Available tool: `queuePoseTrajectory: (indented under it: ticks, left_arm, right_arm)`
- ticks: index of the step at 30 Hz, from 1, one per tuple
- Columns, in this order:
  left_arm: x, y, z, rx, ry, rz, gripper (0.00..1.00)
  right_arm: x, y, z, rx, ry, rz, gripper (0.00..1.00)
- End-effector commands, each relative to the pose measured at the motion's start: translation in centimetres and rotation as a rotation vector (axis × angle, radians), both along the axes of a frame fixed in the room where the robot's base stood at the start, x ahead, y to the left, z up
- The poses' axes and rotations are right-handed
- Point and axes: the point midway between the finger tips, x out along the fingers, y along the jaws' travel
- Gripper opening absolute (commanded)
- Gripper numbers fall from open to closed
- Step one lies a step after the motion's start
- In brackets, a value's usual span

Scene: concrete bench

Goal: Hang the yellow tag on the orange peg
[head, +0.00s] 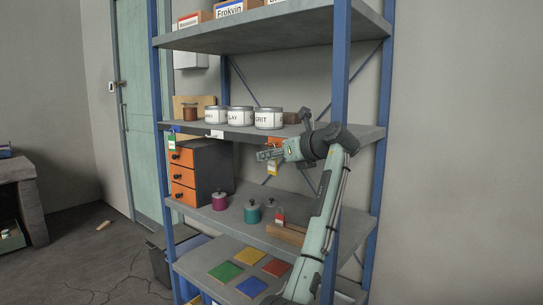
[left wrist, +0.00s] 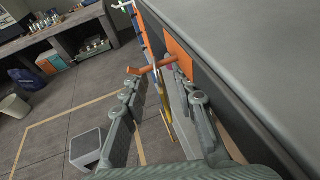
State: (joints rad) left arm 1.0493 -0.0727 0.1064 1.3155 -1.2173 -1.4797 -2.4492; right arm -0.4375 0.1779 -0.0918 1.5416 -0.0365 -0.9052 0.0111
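The yellow tag (head: 272,168) hangs just below the fingers of my left gripper (head: 264,155) in the head view. In the left wrist view a thin yellow edge (left wrist: 161,92) shows between the fingers, below the orange peg (left wrist: 145,69). The peg sticks out from an orange plate (left wrist: 178,50) on the shelf edge; a bit of orange (head: 275,142) also shows behind the gripper in the head view. My left gripper (left wrist: 157,80) has its fingers apart on either side of the tag. Whether the tag's loop is around the peg is too small to tell. My right gripper is out of view.
A green tag (head: 171,142) hangs at the same shelf's left front corner. White tins (head: 240,116) stand on the shelf (head: 300,132). A blue upright (head: 341,65) stands near my arm.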

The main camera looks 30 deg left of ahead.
Motion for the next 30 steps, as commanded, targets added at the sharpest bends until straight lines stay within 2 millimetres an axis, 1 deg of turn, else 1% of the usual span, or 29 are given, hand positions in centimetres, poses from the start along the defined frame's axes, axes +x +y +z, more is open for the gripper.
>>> queuePoseTrajectory:
  ticks: [5,8,11,18,21,25,30]
  left_arm:
    - [0.0,-0.3,0.1,0.001,-0.001,-0.002,0.29]
    - [-0.3,-1.2,0.5,0.002,-0.002,-0.003,0.29]
    - [-0.9,-2.9,1.0,0.001,-0.003,-0.005,0.29]
    - [-2.6,-7.6,2.6,0.001,-0.004,-0.004,0.29]
    - [-3.2,-9.1,3.0,0.0,-0.002,-0.004,0.29]
    - [-3.6,-10.3,3.4,0.001,-0.001,-0.002,0.29]
    - [-3.9,-10.8,3.6,0.0,-0.001,0.0,0.29]
  right_arm:
    - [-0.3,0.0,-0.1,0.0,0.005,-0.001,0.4]
    - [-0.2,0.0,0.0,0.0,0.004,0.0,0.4]
    - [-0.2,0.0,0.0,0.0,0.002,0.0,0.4]
    - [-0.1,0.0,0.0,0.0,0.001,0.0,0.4]
    - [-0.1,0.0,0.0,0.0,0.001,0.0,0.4]
    - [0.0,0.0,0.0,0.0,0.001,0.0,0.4]
    - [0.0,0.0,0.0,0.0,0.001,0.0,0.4]
